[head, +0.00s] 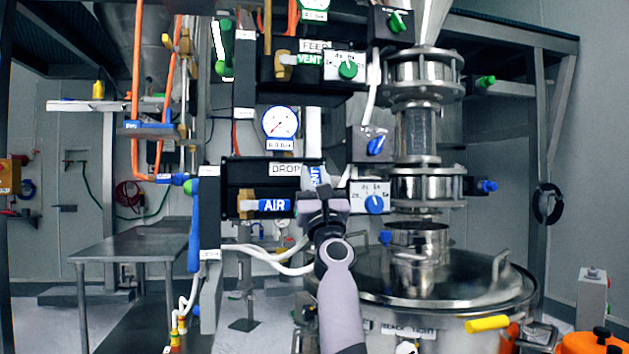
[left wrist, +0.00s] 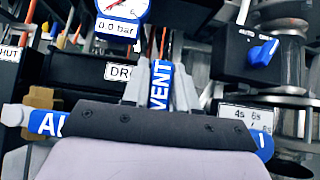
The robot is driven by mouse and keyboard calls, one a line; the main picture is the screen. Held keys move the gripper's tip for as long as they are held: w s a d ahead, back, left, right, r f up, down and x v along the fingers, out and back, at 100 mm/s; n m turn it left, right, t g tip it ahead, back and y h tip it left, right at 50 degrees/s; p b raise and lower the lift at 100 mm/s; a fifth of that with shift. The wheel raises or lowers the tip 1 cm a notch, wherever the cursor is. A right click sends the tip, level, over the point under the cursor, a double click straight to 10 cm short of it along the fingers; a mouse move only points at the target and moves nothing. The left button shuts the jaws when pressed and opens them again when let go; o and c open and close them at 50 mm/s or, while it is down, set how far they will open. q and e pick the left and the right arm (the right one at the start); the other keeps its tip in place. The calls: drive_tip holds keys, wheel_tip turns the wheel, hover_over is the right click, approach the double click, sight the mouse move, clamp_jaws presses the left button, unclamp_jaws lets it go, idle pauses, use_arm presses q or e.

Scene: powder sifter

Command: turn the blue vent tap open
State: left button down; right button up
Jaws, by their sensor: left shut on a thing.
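The blue vent tap (head: 317,176) is on the black DROP panel (head: 245,171), at its right end. Its lever stands roughly upright, with a VENT label that reads lengthwise in the left wrist view (left wrist: 160,84). My left gripper (head: 314,188) is shut on this lever. In the left wrist view its two grey fingers (left wrist: 159,92) lie on either side of the lever. The valve body behind it is hidden by my gripper. My right gripper is in neither view.
The blue AIR tap (head: 275,206) lies level just left of my gripper. A blue knob (head: 374,205) sits close on the right. White hoses (head: 270,262) hang below.

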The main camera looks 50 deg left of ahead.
sight(316, 183)
use_arm(q)
drive_tip(key=c, duration=1)
unclamp_jaws()
drive_tip(key=shift+o, duration=0.2)
drive_tip(key=b+v, duration=0.1)
drive_tip(key=v, duration=0.5)
drive_tip(key=shift+d+f, duration=0.15)
drive_tip(key=shift+f, duration=0.05)
drive_tip(key=shift+s+d+f+b, duration=0.15)
drive_tip(key=shift+d+f+b, duration=0.1)
drive_tip(key=shift+b, duration=0.05)
